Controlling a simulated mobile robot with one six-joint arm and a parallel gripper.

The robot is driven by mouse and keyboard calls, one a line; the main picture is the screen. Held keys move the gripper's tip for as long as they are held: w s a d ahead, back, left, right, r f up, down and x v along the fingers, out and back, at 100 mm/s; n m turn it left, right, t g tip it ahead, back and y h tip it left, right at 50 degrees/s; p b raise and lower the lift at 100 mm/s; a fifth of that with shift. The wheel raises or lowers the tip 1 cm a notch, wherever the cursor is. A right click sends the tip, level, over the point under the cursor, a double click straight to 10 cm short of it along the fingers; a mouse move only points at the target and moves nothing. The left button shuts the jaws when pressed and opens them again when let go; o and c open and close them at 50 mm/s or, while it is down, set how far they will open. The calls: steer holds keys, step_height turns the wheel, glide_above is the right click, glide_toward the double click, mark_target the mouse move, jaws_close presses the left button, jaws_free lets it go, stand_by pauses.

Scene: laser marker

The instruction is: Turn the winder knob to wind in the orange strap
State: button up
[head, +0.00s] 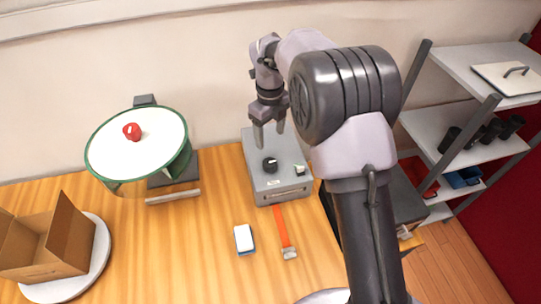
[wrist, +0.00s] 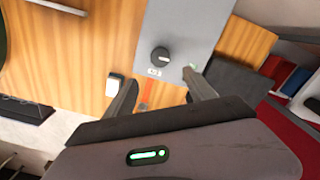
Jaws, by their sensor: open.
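The winder is a grey box (head: 283,185) on the wooden table. Its black round knob (head: 270,164) is on the top face and also shows in the wrist view (wrist: 160,54). The orange strap (head: 281,228) runs out from the front of the box along the table and ends in a metal clip (head: 289,253). My gripper (head: 268,134) is above the box with its fingers pointing down, apart from the knob. In the wrist view the two fingers (wrist: 163,85) are spread with nothing between them, and the knob lies beyond their tips.
A small white and blue block (head: 244,239) lies left of the strap. A green-rimmed round drum with a red knob (head: 133,132) stands at the left. An open cardboard box (head: 45,245) sits on a white disc (head: 97,262). A shelf rack (head: 470,150) stands at the right.

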mark_target(270, 163)
step_height(270, 163, down, 13)
steer(key=shift+w+f+b, duration=0.1)
steer(key=shift+b, duration=0.55)
steer(key=shift+c, duration=0.2)
steer(key=c, duration=1.3)
